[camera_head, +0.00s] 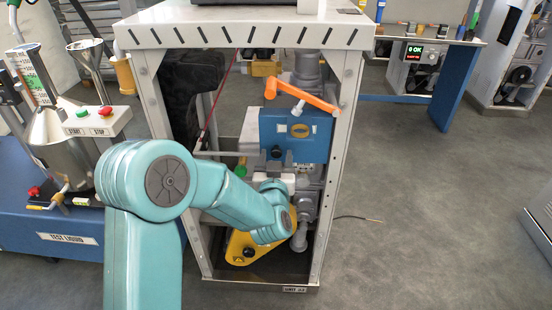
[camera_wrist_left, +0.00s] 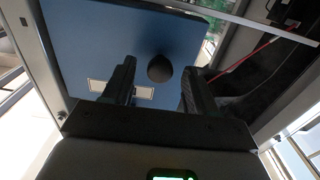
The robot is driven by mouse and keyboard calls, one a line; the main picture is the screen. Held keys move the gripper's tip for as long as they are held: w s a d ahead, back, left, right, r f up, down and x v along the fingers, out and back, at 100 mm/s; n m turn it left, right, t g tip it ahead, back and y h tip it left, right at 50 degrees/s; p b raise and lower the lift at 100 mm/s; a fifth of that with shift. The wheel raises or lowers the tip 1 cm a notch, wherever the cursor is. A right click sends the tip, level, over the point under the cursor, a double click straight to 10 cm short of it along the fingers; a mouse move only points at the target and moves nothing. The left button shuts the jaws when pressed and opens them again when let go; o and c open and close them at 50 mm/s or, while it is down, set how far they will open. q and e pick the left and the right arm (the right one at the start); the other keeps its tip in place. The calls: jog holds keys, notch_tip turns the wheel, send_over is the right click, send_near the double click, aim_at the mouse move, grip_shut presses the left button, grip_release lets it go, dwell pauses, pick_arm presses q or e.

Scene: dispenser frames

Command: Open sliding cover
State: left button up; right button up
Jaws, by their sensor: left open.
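The sliding cover is a blue panel (camera_head: 305,128) inside the grey frame, with a dark round knob (camera_head: 276,152) low on its left side. In the left wrist view the blue panel (camera_wrist_left: 85,45) fills much of the picture, with the black knob (camera_wrist_left: 160,67) in front of the jaws. My left gripper (camera_head: 280,163) is at the panel's lower edge, close to the knob. Its two dark fingers are open, one on each side of the knob in the left wrist view (camera_wrist_left: 158,88); I see a gap on both sides. My right gripper is not in view.
Grey posts of the frame (camera_head: 341,120) stand on both sides, under a white top (camera_head: 250,28). An orange handle (camera_head: 302,94) sits above the panel and a yellow part (camera_head: 247,247) below. A blue bench (camera_head: 35,225) stands left. The floor at right is mostly clear.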

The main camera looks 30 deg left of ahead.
pick_arm(q)
jog(key=shift+c, duration=0.3)
grip_shut()
jog(key=s+a+b, duration=0.4)
jog(key=s+a, duration=0.1)
jog(key=a, duration=0.3)
jog(key=s+a+b, duration=0.4)
jog(key=s+a, duration=0.1)
jog(key=a, duration=0.3)
jog(key=shift+a, duration=0.15)
jog(key=shift+o, duration=0.3)
grip_release()
